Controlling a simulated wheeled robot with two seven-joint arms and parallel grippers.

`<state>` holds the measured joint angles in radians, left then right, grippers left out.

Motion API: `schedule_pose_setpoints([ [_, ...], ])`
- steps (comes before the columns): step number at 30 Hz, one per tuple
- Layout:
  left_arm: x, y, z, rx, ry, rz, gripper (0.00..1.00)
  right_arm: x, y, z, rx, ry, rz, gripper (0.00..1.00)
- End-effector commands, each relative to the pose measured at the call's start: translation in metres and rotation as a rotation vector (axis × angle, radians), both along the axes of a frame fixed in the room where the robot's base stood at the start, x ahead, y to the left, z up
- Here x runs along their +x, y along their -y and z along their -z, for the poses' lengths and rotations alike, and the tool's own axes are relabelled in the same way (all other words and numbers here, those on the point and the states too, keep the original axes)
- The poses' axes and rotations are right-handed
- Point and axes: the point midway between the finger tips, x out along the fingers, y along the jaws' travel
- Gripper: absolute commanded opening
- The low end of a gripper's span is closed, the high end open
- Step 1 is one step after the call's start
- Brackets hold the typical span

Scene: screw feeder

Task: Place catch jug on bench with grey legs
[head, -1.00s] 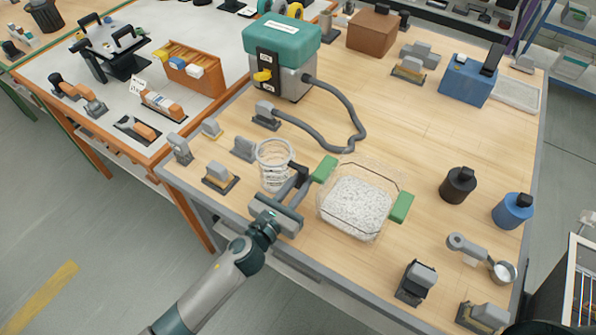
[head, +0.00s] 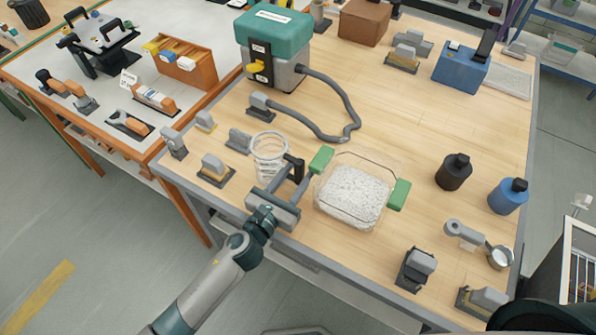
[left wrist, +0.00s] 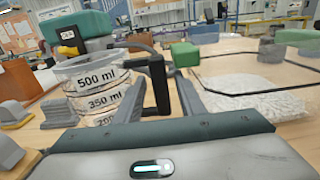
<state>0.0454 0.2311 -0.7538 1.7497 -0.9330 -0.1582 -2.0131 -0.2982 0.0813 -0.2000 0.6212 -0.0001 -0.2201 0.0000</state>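The catch jug (head: 268,150) is a clear, upright container with a black handle (head: 295,167). It stands on the wooden-topped bench with grey edging and grey legs (head: 420,130), near its front left side. My left gripper (head: 286,182) is at the handle, with the fingers pointing towards it. In the left wrist view the jug (left wrist: 95,85) shows volume marks such as 500 ml and 350 ml. The handle (left wrist: 159,84) stands between the spread fingers, with a gap visible on the right side. My right gripper is not in view.
A clear bin of white granules with green handles (head: 352,193) stands close right of my left gripper. A teal-topped feeder (head: 272,50) with a grey hose is behind the jug. Small grey clamps (head: 214,170) stand to its left. An orange-legged bench (head: 120,150) adjoins on the left.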

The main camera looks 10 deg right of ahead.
Motion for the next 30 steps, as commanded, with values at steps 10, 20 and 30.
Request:
schedule_pose_setpoints([
  [10, -0.012, -0.009, -0.001, 0.001, 0.0, 0.001, 0.36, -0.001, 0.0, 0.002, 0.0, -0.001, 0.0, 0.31],
  [20, -0.058, -0.042, -0.001, 0.001, -0.002, 0.001, 0.36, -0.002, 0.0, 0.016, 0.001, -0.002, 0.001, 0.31],
  [30, -0.093, -0.068, -0.003, 0.0, 0.0, 0.0, 0.36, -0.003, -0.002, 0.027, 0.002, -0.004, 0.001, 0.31],
])
